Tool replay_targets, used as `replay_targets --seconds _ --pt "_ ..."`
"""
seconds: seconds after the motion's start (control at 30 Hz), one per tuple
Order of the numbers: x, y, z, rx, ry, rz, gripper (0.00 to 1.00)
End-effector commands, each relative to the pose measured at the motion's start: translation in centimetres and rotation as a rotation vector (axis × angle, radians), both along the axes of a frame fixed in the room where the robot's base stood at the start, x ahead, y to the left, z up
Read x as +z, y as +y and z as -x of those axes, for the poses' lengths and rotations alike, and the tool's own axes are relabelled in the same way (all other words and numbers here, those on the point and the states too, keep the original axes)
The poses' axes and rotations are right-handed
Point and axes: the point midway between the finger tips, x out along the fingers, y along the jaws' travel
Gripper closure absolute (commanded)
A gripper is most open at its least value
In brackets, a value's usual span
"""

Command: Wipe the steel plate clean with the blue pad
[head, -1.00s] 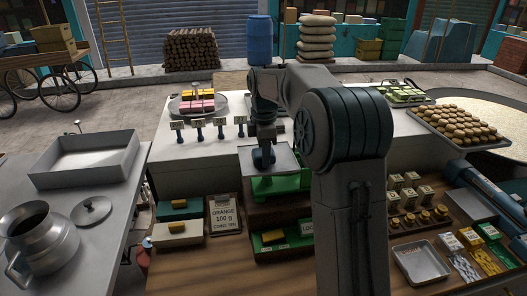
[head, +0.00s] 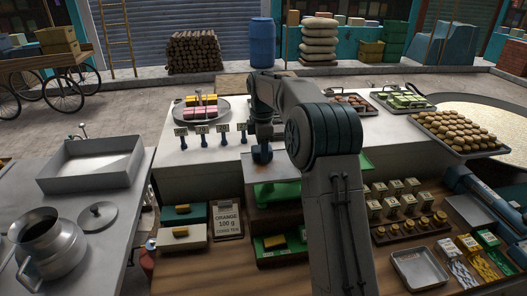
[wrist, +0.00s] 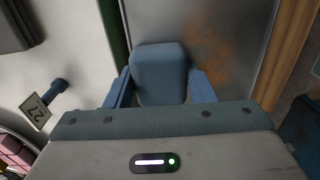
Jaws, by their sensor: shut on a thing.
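My gripper (wrist: 160,88) is shut on the blue pad (wrist: 160,66), which sits between its two fingers. In the wrist view the pad is over the left part of the steel plate (wrist: 245,18); I cannot tell whether it touches. An orange-brown smear (wrist: 210,48) shows on the plate just right of the pad. The head view shows my gripper (head: 262,153) pointing down at the left part of the plate (head: 285,172), which sits on a green scale (head: 276,194). My arm hides part of the plate's right side there.
Small numbered tags (head: 201,131) on blue stands line the counter left of the plate. A tray of pink and yellow sweets (head: 201,108) stands behind them. Sweet boxes (head: 183,212) and a price board (head: 228,220) sit in front. A tray of brown balls (head: 458,130) is at right.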

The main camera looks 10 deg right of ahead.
Motion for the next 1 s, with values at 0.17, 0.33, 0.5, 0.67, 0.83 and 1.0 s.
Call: replay_targets --seconds 0.17,0.33,0.5,0.67,0.83,1.0 --pt "-0.2 0.0 -0.2 0.000 -0.005 0.000 0.69" --pt "-0.3 -0.1 1.0 0.000 -0.005 0.000 0.69" --pt "-0.2 -0.1 2.5 -0.001 -0.003 0.000 0.69" --pt "0.1 0.0 3.1 -0.001 -0.003 0.000 0.69" --pt "0.0 0.0 3.9 -0.001 -0.003 0.000 0.69" --pt "-0.1 0.0 5.5 0.000 -0.003 0.000 0.69"
